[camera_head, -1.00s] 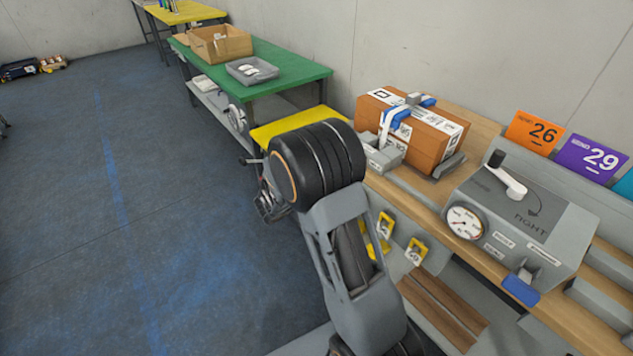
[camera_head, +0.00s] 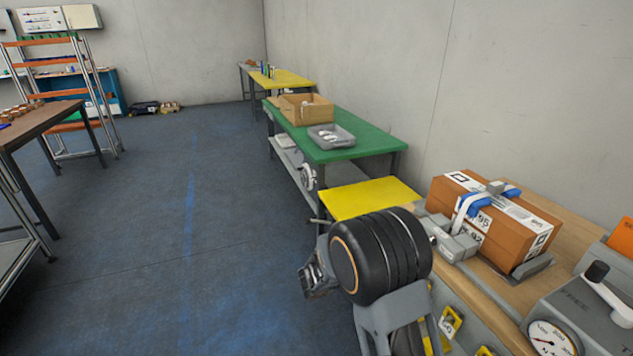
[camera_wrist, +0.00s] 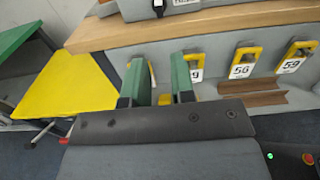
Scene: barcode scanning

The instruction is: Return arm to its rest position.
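My arm rises in front of the wooden workbench (camera_head: 478,296) in the head view, folded at its dark, ribbed joint. My gripper shows in the wrist view as two green fingers (camera_wrist: 158,84) standing apart with an empty gap between them. The fingers point toward the front edge of the bench, and nothing is held. In the head view the fingers are hidden behind the arm joint; only part of the wrist shows at its left.
A brown box (camera_head: 495,222) sits clamped on the bench, beside a grey gauge unit (camera_head: 575,318). Yellow numbered tags (camera_wrist: 243,60) line the bench front. A yellow surface (camera_head: 372,197) and green table (camera_head: 365,143) stand beyond.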

